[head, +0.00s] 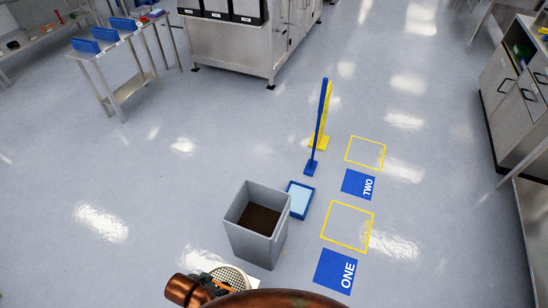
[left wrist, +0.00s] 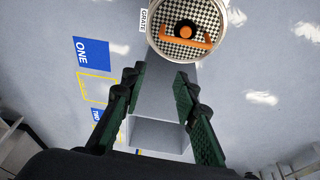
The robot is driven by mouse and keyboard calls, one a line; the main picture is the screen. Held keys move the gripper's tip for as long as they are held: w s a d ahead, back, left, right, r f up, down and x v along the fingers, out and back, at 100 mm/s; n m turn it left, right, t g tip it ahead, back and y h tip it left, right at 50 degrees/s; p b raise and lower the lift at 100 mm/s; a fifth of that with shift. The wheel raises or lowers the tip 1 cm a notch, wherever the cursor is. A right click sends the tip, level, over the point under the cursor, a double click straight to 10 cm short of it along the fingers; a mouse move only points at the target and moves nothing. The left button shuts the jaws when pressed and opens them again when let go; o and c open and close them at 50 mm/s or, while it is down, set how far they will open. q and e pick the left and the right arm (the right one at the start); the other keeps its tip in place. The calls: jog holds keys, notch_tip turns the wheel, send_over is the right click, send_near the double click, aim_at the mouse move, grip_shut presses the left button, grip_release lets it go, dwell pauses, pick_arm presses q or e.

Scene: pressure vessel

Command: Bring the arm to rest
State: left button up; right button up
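My left gripper (left wrist: 160,72) is open in the left wrist view, its two green-padded fingers apart with nothing between them. Beyond the fingertips is a round checkered grate (left wrist: 205,20) with an orange handle (left wrist: 190,42) and a "GRATE" label beside it. The grate also shows partly at the bottom of the head view (head: 232,276). The grey bin (head: 247,242) stands on the floor with brown contents; it also shows below the fingers in the left wrist view (left wrist: 158,135). My right gripper is in neither view.
A blue tray (head: 312,203), blue post (head: 320,125) and yellow post (head: 325,120) stand beyond the bin. Floor squares marked ONE (head: 335,271) and TWO (head: 357,184) lie to its right. Cabinets (head: 515,95) line the right.

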pick_arm(q)
jog(key=s+a+r+n+y, duration=0.1)
jog(key=s+a+r+n, duration=0.2)
jog(key=a, duration=0.4)
jog(key=s+a+n+y, duration=0.2)
jog(key=s+a, duration=0.2)
jog(key=a, duration=0.3)
jog(key=s+d+f, duration=0.1)
jog(key=s+f, duration=0.1)
jog(key=f, duration=1.3)
jog(key=s+f, duration=0.2)
jog(key=f, duration=1.3)
jog(key=s+f+g+h, duration=0.1)
jog(key=s+f+g, duration=0.1)
jog(key=s+f, duration=1.3)
jog(key=s, duration=0.4)
jog(key=shift+f+m, duration=0.25)
jog(key=shift+m, duration=0.15)
jog(key=shift+d, duration=0.1)
